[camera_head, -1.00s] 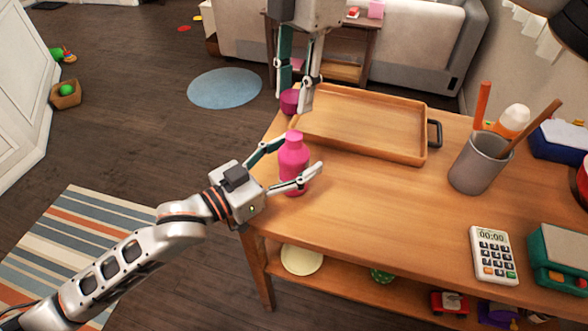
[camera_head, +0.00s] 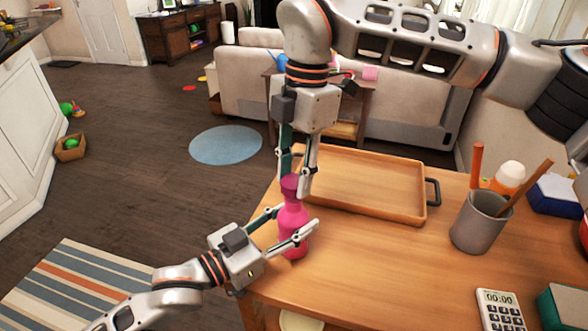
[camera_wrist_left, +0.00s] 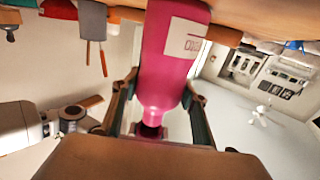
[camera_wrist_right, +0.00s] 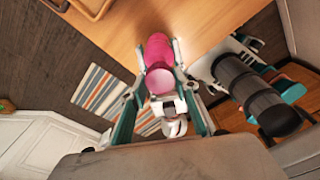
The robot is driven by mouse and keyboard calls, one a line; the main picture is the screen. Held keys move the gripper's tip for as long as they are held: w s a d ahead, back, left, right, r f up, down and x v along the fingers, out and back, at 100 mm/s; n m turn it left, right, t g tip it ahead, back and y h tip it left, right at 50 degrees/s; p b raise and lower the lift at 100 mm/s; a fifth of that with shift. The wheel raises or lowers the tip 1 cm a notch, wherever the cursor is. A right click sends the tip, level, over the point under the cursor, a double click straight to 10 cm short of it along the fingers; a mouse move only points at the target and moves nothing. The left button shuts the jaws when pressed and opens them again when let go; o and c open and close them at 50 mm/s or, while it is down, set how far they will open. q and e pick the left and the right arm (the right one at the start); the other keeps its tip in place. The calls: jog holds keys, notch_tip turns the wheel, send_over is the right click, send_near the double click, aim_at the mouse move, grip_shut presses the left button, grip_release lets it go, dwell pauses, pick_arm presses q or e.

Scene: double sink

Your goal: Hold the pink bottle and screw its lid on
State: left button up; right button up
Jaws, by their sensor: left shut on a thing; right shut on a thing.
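The pink bottle (camera_head: 292,236) stands upright at the table's left edge. My left gripper (camera_head: 297,222) is shut around its body; the bottle also fills the middle of the left wrist view (camera_wrist_left: 172,65). The darker pink lid (camera_head: 290,188) is between the fingers of my right gripper (camera_head: 294,184), which points down from above. The lid is directly over the bottle's neck and looks in line with it. The lid also shows in the right wrist view (camera_wrist_right: 160,80), in front of the bottle (camera_wrist_right: 157,50). Whether the lid touches the neck is hard to tell.
A wooden tray (camera_head: 365,210) lies behind and right of the bottle. A grey cup (camera_head: 478,228) with sticks, a calculator (camera_head: 500,312) and a blue box (camera_head: 556,195) are farther right. The table's middle front is clear.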

aim_at(293, 226)
jog(key=shift+f, duration=0.25)
jog(key=shift+f, duration=0.1)
jog(key=shift+f, duration=0.8)
jog(key=shift+f, duration=0.6)
dwell(0.4)
jog(key=m, duration=0.8)
jog(key=shift+s+t, duration=0.1)
jog(key=shift+t, duration=0.3)
jog(key=m, duration=0.6)
jog(key=shift+s+f+t, duration=0.1)
jog(key=shift+s+t, duration=0.05)
jog(key=shift+t, duration=0.25)
jog(key=shift+m, duration=1.1)
